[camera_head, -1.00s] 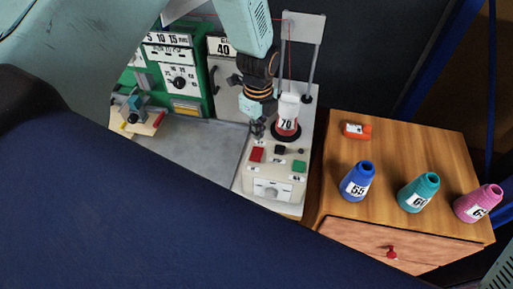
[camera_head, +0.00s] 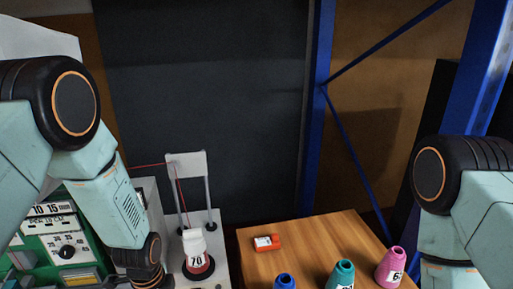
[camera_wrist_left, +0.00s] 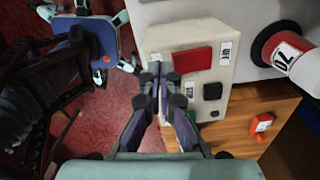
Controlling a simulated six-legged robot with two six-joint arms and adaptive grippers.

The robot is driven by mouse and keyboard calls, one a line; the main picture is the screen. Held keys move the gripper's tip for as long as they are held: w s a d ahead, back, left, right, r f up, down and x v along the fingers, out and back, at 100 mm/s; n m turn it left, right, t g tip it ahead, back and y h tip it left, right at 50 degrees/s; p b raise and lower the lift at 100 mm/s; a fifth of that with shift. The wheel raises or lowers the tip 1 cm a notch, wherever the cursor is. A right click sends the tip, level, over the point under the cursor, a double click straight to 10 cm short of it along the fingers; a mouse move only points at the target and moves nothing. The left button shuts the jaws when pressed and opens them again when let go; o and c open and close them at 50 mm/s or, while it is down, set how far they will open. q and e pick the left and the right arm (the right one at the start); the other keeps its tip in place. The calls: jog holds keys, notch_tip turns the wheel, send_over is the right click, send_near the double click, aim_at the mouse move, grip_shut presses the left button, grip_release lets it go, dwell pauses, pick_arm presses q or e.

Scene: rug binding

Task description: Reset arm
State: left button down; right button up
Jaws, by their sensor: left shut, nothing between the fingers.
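My left arm comes in from the left in the head view, bent downward, and its gripper is below the bottom edge there. In the left wrist view my left gripper (camera_wrist_left: 158,88) is shut and empty. Its fingertips are in front of the white control box, left of its red button (camera_wrist_left: 192,60); I cannot tell whether they touch it. My right arm shows at the right edge of the head view, but its gripper is not in view.
A red cone labelled 70 (camera_head: 197,266) stands on the white machine. The wooden cabinet (camera_head: 300,238) carries an orange-red item (camera_head: 267,243) and blue (camera_head: 286,282), teal (camera_head: 342,274) and pink (camera_head: 391,266) cones. A green panel (camera_head: 60,246) stands at the left.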

pick_arm(q)
jog(key=s+f+n, duration=0.2)
jog(key=s+n, duration=0.6)
jog(key=s, duration=0.4)
jog(key=s+f+n, duration=0.3)
jog(key=s+n, duration=0.6)
jog(key=s, duration=0.3)
notch_tip(320, 180, down, 21)
jog(key=b, duration=2.2)
jog(key=shift+s+d+f, duration=0.15)
jog(key=shift+s+d, duration=0.05)
jog(key=c, duration=2.1)
grip_release()
